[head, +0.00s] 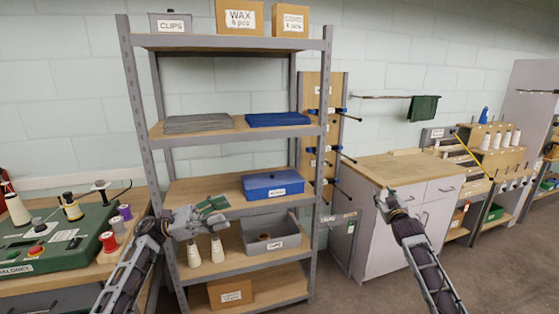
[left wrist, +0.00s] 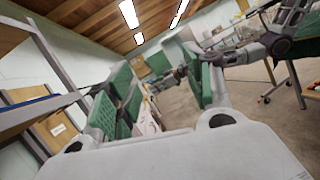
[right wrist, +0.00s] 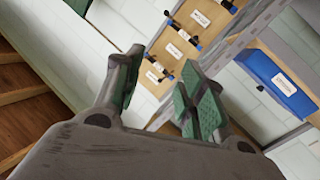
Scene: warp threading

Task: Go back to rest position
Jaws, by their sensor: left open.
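My left gripper (head: 213,211) is raised in front of the metal shelf, before its lower shelves. In the left wrist view its green-padded fingers (left wrist: 165,98) stand apart with nothing between them. My right gripper (head: 384,200) is raised in front of the wooden-topped cabinet. In the right wrist view its fingers (right wrist: 163,92) are also apart and empty. Neither gripper appears to touch anything.
The metal shelf (head: 141,125) carries folded cloths, a blue box (head: 272,187), a grey bin (head: 270,238) and white cones. A green machine (head: 60,238) with spools stands at left. The cabinet (head: 410,200) is at right, with free floor (head: 500,270) beyond.

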